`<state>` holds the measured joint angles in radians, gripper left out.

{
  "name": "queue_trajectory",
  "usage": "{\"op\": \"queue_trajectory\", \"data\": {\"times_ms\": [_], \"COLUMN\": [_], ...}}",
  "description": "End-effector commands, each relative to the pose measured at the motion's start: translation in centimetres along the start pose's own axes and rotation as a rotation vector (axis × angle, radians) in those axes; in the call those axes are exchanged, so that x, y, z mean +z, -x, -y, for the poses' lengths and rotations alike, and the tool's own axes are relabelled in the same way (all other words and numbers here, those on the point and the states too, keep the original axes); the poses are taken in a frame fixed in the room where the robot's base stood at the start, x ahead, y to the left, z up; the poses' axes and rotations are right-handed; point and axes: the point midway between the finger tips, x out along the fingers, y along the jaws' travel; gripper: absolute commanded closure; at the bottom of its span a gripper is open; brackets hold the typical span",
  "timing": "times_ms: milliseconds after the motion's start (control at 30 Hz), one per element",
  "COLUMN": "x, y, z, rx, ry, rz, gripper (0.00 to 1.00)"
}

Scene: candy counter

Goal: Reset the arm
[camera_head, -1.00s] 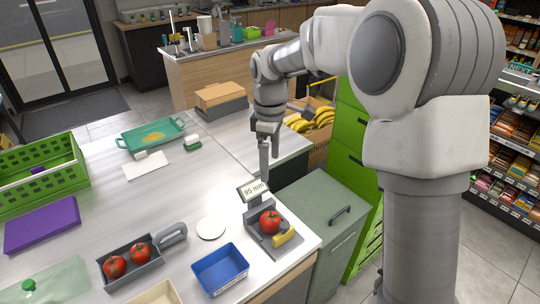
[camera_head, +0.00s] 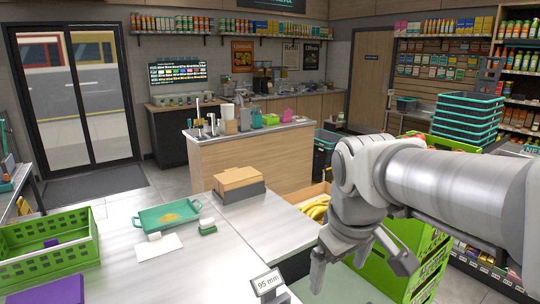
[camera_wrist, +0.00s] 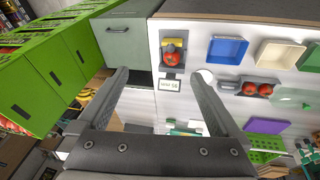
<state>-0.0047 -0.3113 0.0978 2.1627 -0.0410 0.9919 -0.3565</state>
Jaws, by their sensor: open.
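My gripper (camera_head: 362,268) is at the lower right of the head view, with its two fingers spread and nothing between them. In the wrist view the open fingers (camera_wrist: 163,95) reach out over the counter edge, apart from everything. My arm comes in from the right side of the head view. Below, in the wrist view, a tomato (camera_wrist: 171,59) rests on the measuring device, whose display (camera_head: 267,283) reads 95 mm in the head view.
The white counter (camera_head: 195,262) holds a teal tray (camera_head: 150,216), a green crate (camera_head: 75,257) and a cardboard box (camera_head: 236,178). The wrist view shows a blue bin (camera_wrist: 228,50) and more tomatoes (camera_wrist: 264,89). Green crates (camera_head: 425,265) and bananas (camera_head: 317,209) stand near my gripper.

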Motion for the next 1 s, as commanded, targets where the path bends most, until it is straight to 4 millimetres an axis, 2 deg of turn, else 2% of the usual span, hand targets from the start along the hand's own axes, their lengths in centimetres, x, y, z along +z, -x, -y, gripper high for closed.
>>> {"op": "queue_trajectory", "data": {"times_ms": [33,200,400,600,1000], "x": [1.4,5.3,8.6,9.8,9.9], "y": [0.6,1.5,1.5,1.4,1.3], "z": [0.2,0.8,1.7,2.1,2.1], "rx": [0.010,0.024,0.020,0.013,0.012], "ry": [-0.053,-0.240,-0.411,-0.481,-0.484], "rz": [-0.023,-0.095,-0.165,-0.193,-0.194], "gripper": [0.00,0.00,0.00,0.00,0.00]}}
